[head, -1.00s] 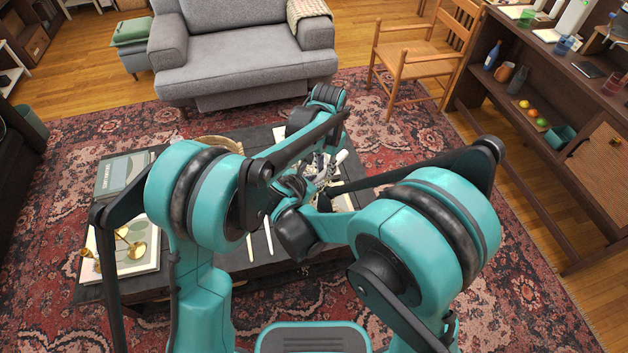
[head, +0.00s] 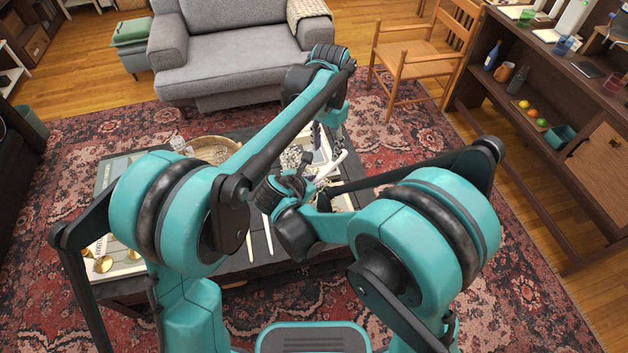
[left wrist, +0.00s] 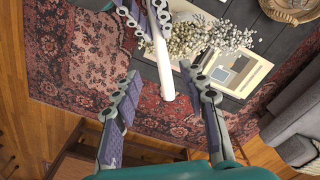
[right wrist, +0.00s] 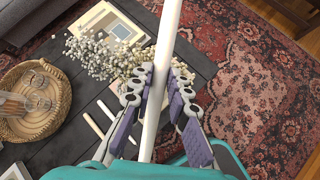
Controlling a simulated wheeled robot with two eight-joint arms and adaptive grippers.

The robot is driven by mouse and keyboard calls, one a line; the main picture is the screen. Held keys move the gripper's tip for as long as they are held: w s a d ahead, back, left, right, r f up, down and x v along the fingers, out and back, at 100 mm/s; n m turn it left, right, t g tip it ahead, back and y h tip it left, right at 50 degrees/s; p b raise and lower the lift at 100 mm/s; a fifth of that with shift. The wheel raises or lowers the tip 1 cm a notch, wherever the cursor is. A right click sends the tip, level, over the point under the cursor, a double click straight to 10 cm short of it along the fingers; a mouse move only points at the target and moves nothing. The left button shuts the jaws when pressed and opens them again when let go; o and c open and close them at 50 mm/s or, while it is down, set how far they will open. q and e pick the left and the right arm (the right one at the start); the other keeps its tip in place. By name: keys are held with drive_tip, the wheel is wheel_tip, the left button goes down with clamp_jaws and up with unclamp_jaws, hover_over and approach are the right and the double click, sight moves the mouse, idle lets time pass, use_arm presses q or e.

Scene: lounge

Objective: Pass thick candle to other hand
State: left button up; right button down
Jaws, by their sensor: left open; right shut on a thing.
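The thick candle (right wrist: 167,45) is a long white rod. My right gripper (right wrist: 161,72) is shut on it, and the candle extends beyond both sides of the fingers in the right wrist view. In the left wrist view, the candle (left wrist: 162,65) hangs down from the right gripper's fingers at the top. My left gripper (left wrist: 160,72) is open, and the candle's free end appears between its spread fingers without visible contact. In the head view, part of the candle (head: 341,158) shows above the table; my arms hide much of both grippers.
The dark table (right wrist: 60,65) below carries white flowers (right wrist: 95,55), a picture or book (right wrist: 115,25), a wicker basket (right wrist: 50,118) and two thinner white sticks (right wrist: 92,125). A grey sofa (head: 240,50) and a wooden chair (head: 425,50) stand behind.

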use_arm(q)
drive_tip(key=s+a+r+n+t, duration=0.2)
drive_tip(key=s+a+r, duration=0.15)
drive_tip(key=a, duration=0.35)
drive_tip(key=s+a+r+n+t, duration=0.1)
drive_tip(key=s+a+r+n, duration=0.2)
drive_tip(key=a, duration=0.4)
drive_tip(key=s+a+f+n+t, duration=0.1)
drive_tip(key=s+a+f+t, duration=0.1)
drive_tip(key=s, duration=0.5)
drive_tip(key=s+a+f+n+t, duration=0.1)
drive_tip(key=s+a+f+t, duration=0.1)
drive_tip(key=s+a+f, duration=0.3)
drive_tip(key=shift+s+a+n, duration=0.4)
drive_tip(key=shift+s, duration=0.8)
